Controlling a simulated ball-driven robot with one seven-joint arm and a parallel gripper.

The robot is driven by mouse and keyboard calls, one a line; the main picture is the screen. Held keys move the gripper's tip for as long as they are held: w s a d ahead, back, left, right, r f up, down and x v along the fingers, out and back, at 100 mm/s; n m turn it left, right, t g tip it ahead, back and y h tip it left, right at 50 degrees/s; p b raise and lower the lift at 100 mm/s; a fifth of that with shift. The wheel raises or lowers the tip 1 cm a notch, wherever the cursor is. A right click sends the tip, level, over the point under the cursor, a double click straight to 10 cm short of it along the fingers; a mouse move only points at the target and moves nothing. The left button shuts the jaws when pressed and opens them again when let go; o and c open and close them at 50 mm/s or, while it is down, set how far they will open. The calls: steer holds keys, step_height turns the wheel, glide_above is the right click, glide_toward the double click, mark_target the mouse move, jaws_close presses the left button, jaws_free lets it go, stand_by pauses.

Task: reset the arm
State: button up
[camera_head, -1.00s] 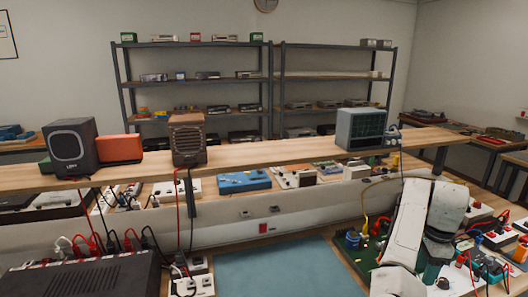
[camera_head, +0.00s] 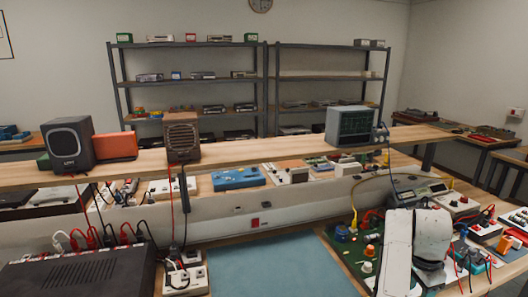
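My arm (camera_head: 412,250) shows as white and grey links at the lower right of the head view. It rises from the bottom edge in front of the workbench. My gripper is not visible in this view, so I cannot see its fingers or whether it holds anything.
A workbench with a blue mat (camera_head: 272,268) lies ahead. A raised shelf (camera_head: 250,151) carries a black speaker (camera_head: 68,145), a brown radio (camera_head: 182,138) and an oscilloscope (camera_head: 350,126). A black unit (camera_head: 75,275) is at lower left. A green circuit board (camera_head: 362,254) lies beside my arm.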

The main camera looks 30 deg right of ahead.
steer(key=s+a+f+n, duration=0.3)
steer(key=s+a+n, duration=0.2)
steer(key=a, duration=0.5)
steer(key=s+a+f+n+t+y, duration=0.1)
steer(key=s+a+f+n, duration=0.3)
steer(key=a+n, duration=0.5)
steer(key=s+a+f+n, duration=0.4)
steer(key=s+a+n, duration=0.2)
steer(key=a, duration=0.7)
steer(key=shift+a+n, duration=0.2)
steer(key=shift+n, duration=0.9)
steer(key=shift+f, duration=0.1)
